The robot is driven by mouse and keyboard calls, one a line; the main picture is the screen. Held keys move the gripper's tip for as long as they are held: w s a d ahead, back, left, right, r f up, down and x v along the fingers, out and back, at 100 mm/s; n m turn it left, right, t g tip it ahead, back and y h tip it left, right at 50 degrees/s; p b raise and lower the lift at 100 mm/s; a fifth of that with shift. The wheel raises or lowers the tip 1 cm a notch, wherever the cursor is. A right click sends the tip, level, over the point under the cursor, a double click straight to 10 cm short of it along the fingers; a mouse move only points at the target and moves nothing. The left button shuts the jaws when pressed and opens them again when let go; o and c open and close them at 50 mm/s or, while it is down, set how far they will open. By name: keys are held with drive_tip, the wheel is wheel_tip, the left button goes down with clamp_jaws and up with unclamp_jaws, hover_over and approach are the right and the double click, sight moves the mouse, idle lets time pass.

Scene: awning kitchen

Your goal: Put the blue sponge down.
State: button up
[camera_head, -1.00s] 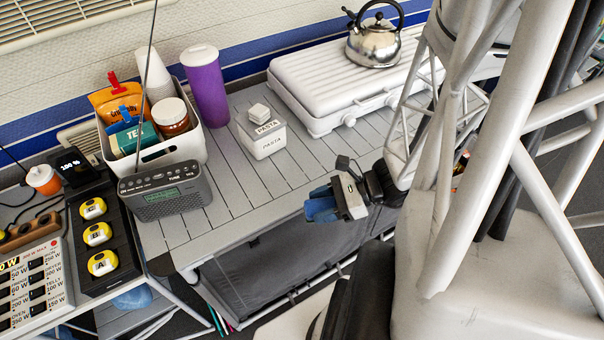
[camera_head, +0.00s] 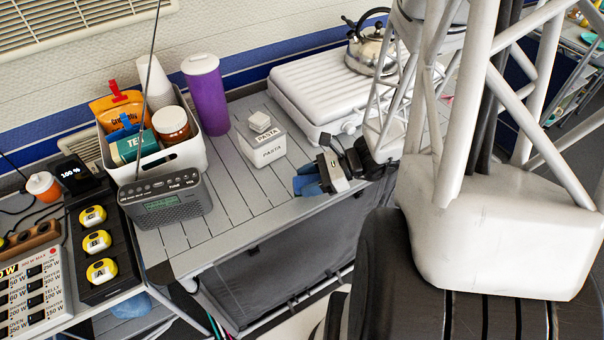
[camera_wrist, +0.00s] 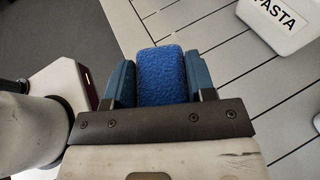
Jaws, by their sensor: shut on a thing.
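My gripper (camera_head: 308,181) is near the front edge of the grey slatted table (camera_head: 215,225), just in front of the pasta box. In the wrist view my gripper (camera_wrist: 162,78) has its two blue-grey fingers closed on the sides of the blue sponge (camera_wrist: 162,75). The sponge stands between the fingers with its rough blue face showing. In the head view the fingers hide most of the sponge, and I cannot tell how far it is above the table.
The white pasta box (camera_head: 262,146) stands just behind my gripper. The white stove (camera_head: 325,95) with a kettle (camera_head: 370,48) is at the back right. A radio (camera_head: 165,203), a white bin (camera_head: 185,155) and a purple tumbler (camera_head: 204,92) stand left. Table slats between radio and gripper are clear.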

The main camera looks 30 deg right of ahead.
sight(302, 175)
drive_tip(key=shift+w+d+f, duration=0.1)
drive_tip(key=shift+w+d, duration=0.15)
drive_tip(key=shift+w, duration=0.65)
drive_tip(key=shift+w+d+f, duration=0.1)
drive_tip(key=shift+w+d, duration=0.1)
drive_tip(key=shift+w, duration=0.65)
drive_tip(key=shift+w+d+f, duration=0.1)
drive_tip(key=shift+w+d, duration=0.15)
drive_tip(key=shift+w, duration=0.65)
drive_tip(key=shift+f, duration=1.7)
drive_tip(key=shift+f, duration=0.1)
drive_tip(key=o, duration=0.9)
drive_tip(key=shift+v, duration=6.05)
